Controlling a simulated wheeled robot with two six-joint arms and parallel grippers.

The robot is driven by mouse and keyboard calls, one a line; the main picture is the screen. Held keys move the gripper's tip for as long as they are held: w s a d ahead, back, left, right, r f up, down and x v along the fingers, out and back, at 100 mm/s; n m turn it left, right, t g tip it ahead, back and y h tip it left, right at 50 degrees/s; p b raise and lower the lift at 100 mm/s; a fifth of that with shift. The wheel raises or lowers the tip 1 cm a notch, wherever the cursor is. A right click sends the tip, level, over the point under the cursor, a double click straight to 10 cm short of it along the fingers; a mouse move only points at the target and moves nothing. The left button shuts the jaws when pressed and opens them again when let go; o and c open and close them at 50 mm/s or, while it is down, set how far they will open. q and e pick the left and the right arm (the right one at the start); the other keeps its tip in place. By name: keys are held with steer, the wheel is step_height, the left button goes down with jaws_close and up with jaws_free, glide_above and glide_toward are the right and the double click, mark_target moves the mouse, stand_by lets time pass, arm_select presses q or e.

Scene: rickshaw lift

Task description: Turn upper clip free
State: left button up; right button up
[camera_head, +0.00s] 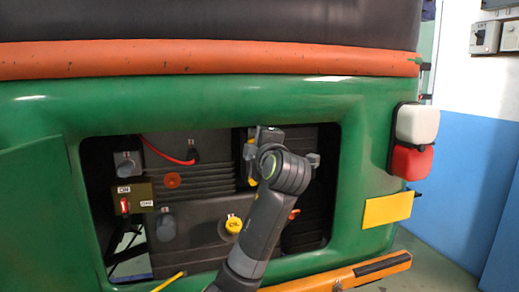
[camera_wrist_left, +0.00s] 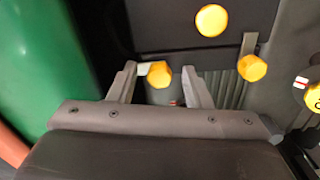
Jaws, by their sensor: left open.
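My left gripper (camera_head: 270,141) reaches into the right part of the engine bay of the green rickshaw. It is open, and its wrist hides most of what lies behind it. In the left wrist view the two fingers of the gripper (camera_wrist_left: 160,80) stand apart before a dark panel (camera_wrist_left: 185,35). A yellow knob (camera_wrist_left: 159,75) shows between them, nearer the left finger. A second yellow knob (camera_wrist_left: 252,67) with a grey strip lies to the right, and a round yellow one (camera_wrist_left: 211,20) above. I cannot tell which is the upper clip. My right gripper is not in view.
The green body (camera_head: 210,105) frames the bay opening, close around my arm. Inside are a red cable (camera_head: 165,152), an ON/OFF switch box (camera_head: 135,198) and a yellow oil cap (camera_head: 234,225). An orange bumper (camera_head: 345,275) runs below at right.

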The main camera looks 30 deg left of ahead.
arm_select(q)
steer(key=b+v, duration=0.4)
steer(key=v, duration=1.3)
steer(key=shift+s, duration=0.2)
